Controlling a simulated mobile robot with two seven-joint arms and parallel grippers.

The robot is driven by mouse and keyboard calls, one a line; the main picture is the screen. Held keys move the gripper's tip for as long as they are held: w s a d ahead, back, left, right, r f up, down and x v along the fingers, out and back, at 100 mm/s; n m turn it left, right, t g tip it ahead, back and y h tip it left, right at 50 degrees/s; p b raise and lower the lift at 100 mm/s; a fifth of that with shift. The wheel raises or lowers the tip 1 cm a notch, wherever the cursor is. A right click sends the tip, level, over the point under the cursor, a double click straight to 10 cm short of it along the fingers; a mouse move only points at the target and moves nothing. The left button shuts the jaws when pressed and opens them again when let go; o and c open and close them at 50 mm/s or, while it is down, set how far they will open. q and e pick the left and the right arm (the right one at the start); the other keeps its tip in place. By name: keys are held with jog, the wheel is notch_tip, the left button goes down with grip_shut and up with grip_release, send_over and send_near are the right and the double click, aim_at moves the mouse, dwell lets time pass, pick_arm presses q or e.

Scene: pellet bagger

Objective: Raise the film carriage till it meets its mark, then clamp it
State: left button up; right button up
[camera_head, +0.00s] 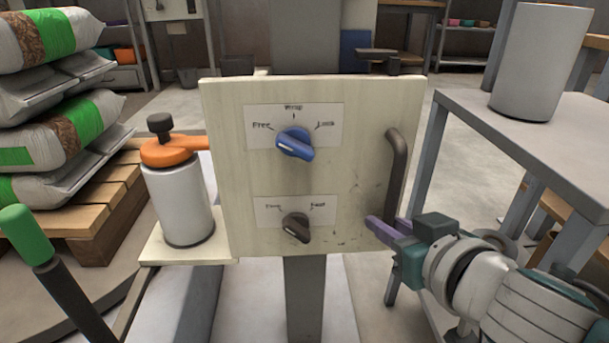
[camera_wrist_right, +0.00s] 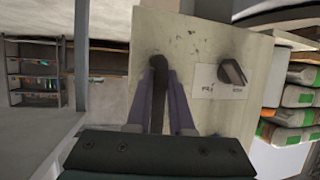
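The film carriage shows as a cream panel (camera_head: 345,185) on a grey upright post (camera_head: 305,295). A dark bar handle (camera_head: 397,170) stands on its right side. My right gripper (camera_head: 388,228) is at the handle's lower part. In the right wrist view, its purple fingers (camera_wrist_right: 160,90) lie close on both sides of the handle (camera_wrist_right: 158,75) and appear to grip it. A blue knob (camera_head: 295,143) sits under Free, Wrap and a right-hand label that seems to read Lock. A dark knob (camera_head: 297,228) sits below, under two blurred labels. I cannot make out the mark. My left gripper is out of view.
A white roll (camera_head: 182,205) under an orange arm (camera_head: 170,152) stands left of the panel. A green-topped lever (camera_head: 25,235) is at far left, before stacked bags (camera_head: 60,130). A grey table (camera_head: 480,115) with a white cylinder (camera_head: 540,60) is at right.

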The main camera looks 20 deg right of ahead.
aim_at(401, 174)
grip_shut()
dwell(0.8)
notch_tip(401, 174, up, 8)
jog(key=p, duration=0.7)
jog(key=shift+w+f+p, duration=0.1)
jog(key=shift+f+p, duration=0.1)
jog(key=shift+p, duration=0.1)
jog(key=shift+r+p, duration=0.35)
